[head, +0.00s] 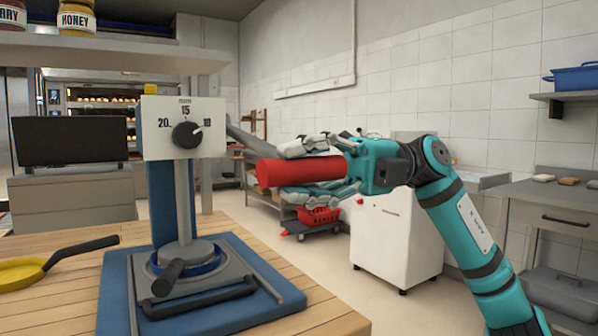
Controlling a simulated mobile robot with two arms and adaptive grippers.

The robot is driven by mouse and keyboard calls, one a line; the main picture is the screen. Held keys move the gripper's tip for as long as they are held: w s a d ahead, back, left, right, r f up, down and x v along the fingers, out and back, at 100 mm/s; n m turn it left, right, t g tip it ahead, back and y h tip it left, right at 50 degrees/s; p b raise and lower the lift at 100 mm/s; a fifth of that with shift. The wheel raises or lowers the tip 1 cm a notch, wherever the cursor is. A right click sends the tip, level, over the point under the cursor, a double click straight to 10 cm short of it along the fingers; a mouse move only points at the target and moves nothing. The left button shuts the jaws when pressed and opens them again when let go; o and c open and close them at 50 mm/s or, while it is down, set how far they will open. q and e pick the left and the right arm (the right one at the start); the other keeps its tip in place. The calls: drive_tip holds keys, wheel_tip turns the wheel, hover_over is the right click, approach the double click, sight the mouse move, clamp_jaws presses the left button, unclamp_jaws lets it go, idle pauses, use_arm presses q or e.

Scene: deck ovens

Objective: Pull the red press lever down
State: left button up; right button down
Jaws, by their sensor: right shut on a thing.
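The press (183,129) stands on the wooden table, with a white dial panel, a blue column and a blue base (260,303). Its grey lever arm (250,140) runs from behind the panel, down to the right, to a thick red handle (283,172). My right gripper (305,171) comes in from the right and is shut on the red handle, one finger above and one below. The far end of the handle is hidden between the fingers. My left gripper is not in view.
A yellow pan (22,271) with a dark handle lies on the table (60,305) at left. A shelf with jars (76,18) hangs above. A white cabinet (395,235) and a red basket (318,216) stand behind. A counter (560,205) is at right.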

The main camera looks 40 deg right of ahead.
drive_tip(key=shift+a+f, duration=0.2)
drive_tip(key=shift+f, duration=0.25)
drive_tip(key=c, duration=1.4)
unclamp_jaws()
drive_tip(key=o, duration=0.4)
drive_tip(key=shift+s+d, duration=0.1)
drive_tip(key=shift+d, duration=0.05)
drive_tip(key=shift+r, duration=0.1)
drive_tip(key=shift+d, duration=0.35)
drive_tip(key=v, duration=1.1)
drive_tip(key=shift+d, duration=0.15)
